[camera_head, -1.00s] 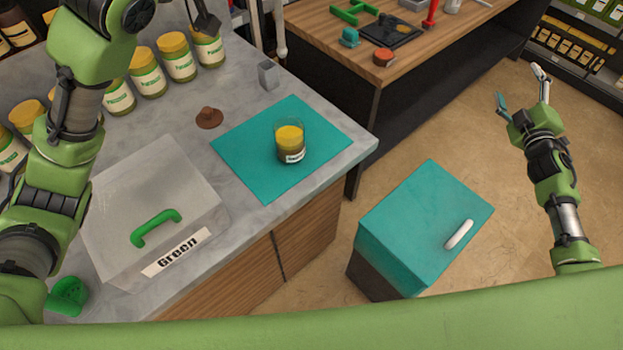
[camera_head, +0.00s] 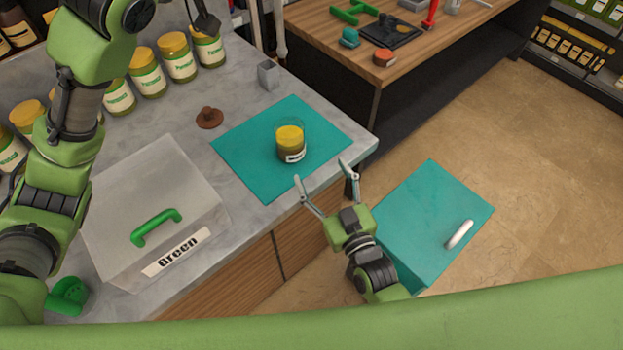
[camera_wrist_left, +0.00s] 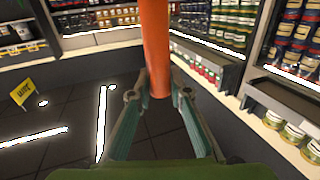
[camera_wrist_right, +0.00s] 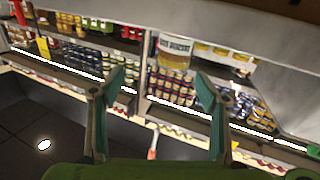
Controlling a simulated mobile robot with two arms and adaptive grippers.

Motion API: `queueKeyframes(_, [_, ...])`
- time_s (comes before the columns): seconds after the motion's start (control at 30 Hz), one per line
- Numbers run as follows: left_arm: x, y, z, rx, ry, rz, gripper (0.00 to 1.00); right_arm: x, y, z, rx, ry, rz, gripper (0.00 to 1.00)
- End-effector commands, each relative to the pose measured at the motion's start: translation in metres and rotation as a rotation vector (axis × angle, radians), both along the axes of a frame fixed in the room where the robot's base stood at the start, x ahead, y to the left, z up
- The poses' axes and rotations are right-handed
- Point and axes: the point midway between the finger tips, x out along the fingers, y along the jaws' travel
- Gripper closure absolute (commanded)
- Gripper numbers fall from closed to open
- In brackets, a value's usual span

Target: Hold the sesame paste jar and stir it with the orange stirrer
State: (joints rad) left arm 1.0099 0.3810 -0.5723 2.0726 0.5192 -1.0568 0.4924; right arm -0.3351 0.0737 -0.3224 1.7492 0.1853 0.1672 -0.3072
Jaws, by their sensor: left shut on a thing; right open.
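The sesame paste jar (camera_head: 291,148) is clear, with a yellow layer over brown and a white label. It stands upright and open on a teal mat (camera_head: 250,172) on the grey counter. My right gripper (camera_head: 323,173) is open and empty in front of the jar, near the counter's front edge, not touching it. In the right wrist view the jar (camera_wrist_right: 174,62) shows ahead, between the open fingers. In the left wrist view my left gripper (camera_wrist_left: 158,92) is shut on the orange stirrer (camera_wrist_left: 155,40). The stirrer is hidden in the head view.
A brown knobbed piece (camera_head: 209,118) and a small grey holder (camera_head: 268,75) lie by the mat. A grey box with a green handle (camera_head: 157,227) stands at front left. Several yellow-lidded jars (camera_head: 145,72) line the back.

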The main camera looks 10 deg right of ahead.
Motion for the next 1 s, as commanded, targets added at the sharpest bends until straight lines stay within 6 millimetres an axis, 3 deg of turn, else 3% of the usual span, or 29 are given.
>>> queueKeyframes(0.1, [0.000, 0.000, 0.001, -0.001, -0.001, 0.000, 1.00, -0.011, 0.021, 0.005, 0.062, 0.020, 0.012, 0.32])
queueKeyframes(0.27, [0.000, 0.000, 0.001, -0.001, -0.001, 0.000, 1.00, -0.007, 0.030, 0.008, 0.086, 0.027, 0.017, 0.32])
queueKeyframes(0.7, [0.000, 0.000, 0.001, -0.001, -0.001, 0.000, 1.00, 0.067, 0.054, 0.008, 0.084, 0.024, 0.016, 0.32])
queueKeyframes(1.0, [0.000, 0.000, 0.001, -0.001, -0.001, 0.000, 1.00, 0.097, 0.064, 0.007, 0.083, 0.027, 0.017, 0.32])
